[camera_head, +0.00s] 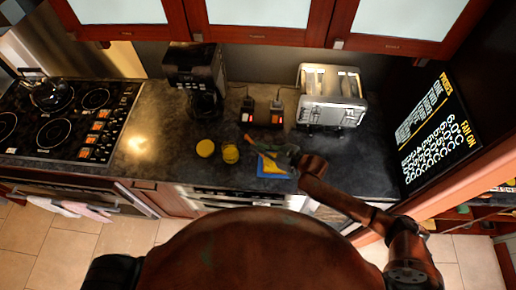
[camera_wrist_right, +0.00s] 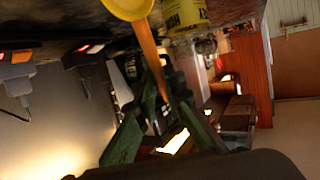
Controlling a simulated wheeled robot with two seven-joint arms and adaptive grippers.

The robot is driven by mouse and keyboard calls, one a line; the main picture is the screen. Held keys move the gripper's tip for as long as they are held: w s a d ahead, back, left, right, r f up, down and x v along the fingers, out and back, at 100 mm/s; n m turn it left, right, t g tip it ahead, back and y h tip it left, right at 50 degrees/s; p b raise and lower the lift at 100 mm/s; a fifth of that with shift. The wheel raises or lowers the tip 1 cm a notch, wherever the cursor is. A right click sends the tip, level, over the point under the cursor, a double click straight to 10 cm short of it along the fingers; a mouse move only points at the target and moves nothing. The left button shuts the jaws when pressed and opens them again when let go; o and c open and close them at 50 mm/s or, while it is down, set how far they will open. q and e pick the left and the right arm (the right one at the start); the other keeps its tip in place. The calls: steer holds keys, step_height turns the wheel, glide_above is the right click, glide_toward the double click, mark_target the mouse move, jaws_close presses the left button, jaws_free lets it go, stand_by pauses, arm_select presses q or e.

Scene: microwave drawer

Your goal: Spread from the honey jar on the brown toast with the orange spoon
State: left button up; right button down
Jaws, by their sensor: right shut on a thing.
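The yellow honey jar (camera_head: 230,154) stands on the dark counter; a yellow jar with a dark label (camera_wrist_right: 184,16) shows at the top of the right wrist view. A round yellow lid-like thing (camera_head: 205,148) lies left of the jar. My right gripper (camera_head: 283,153) is just right of the jar, above a blue and yellow flat thing (camera_head: 272,166). In the right wrist view its green fingers (camera_wrist_right: 164,92) are shut on the orange spoon (camera_wrist_right: 152,52), which reaches toward a round yellow thing (camera_wrist_right: 130,5). I cannot make out the brown toast. My left gripper is out of view.
A coffee maker (camera_head: 196,80) and a silver toaster (camera_head: 332,97) stand at the back, with a small dark item with red parts (camera_head: 262,112) between them. A stove (camera_head: 65,118) is at left and a dark panel (camera_head: 434,125) at right. Counter left of the lid is clear.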

steer(key=shift+w, duration=0.55)
steer(key=shift+w+b, duration=0.1)
steer(key=shift+b, duration=0.25)
steer(key=shift+w+f+b, duration=0.1)
steer(key=shift+w+b, duration=0.5)
steer(key=shift+w, duration=0.4)
steer(key=shift+d, duration=0.15)
steer(key=shift+d, duration=1.25)
steer(key=shift+d, duration=0.15)
steer(key=shift+d+b, duration=0.35)
steer(key=shift+d, duration=0.85)
